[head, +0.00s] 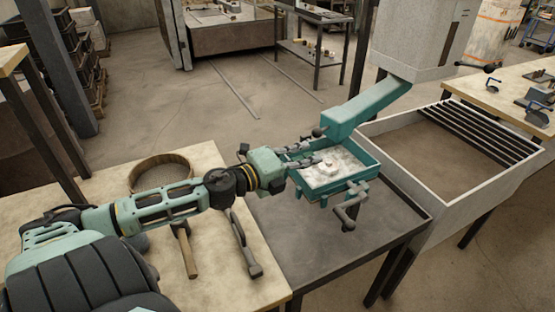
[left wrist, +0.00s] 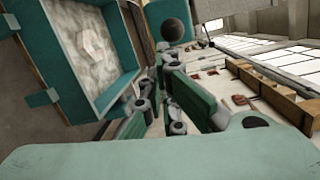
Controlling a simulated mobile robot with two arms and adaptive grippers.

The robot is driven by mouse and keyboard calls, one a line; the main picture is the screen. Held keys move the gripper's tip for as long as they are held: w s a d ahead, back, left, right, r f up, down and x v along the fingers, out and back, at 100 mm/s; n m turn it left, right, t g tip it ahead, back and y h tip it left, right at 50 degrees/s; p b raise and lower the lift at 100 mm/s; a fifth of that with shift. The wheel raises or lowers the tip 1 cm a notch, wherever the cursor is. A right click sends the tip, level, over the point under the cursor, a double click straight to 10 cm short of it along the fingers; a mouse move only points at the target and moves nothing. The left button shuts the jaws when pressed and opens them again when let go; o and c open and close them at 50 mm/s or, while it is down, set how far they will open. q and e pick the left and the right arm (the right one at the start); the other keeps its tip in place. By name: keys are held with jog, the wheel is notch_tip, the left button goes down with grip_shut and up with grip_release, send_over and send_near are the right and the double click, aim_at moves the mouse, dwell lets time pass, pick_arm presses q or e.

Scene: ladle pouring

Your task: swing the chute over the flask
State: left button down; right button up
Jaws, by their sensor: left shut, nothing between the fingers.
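The teal chute (head: 368,107) slopes down from the grey hopper housing (head: 425,35), its lower end beside the flask's back edge. A dark ball knob (head: 317,132) sits at that end and also shows in the left wrist view (left wrist: 172,29). The flask (head: 374,170) is a teal open box with pale sand and a small light patch inside; it also shows in the left wrist view (left wrist: 119,88). My left gripper (head: 318,154) is shut and empty, over the flask's left back part, a little below the knob in the picture. My right gripper is out of view.
A crank handle (head: 350,208) projects from the flask's front. The dark bench (head: 300,245) is clear in front. A hammer (head: 185,250) and a round sieve (head: 160,168) lie on the wooden table. A pale bin with slats (head: 465,205) stands right.

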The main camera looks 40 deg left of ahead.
pick_arm(q)
jog(key=s+a, duration=0.4)
jog(key=s, duration=0.2)
jog(key=shift+a+r, duration=0.15)
jog(key=shift+r, duration=0.3)
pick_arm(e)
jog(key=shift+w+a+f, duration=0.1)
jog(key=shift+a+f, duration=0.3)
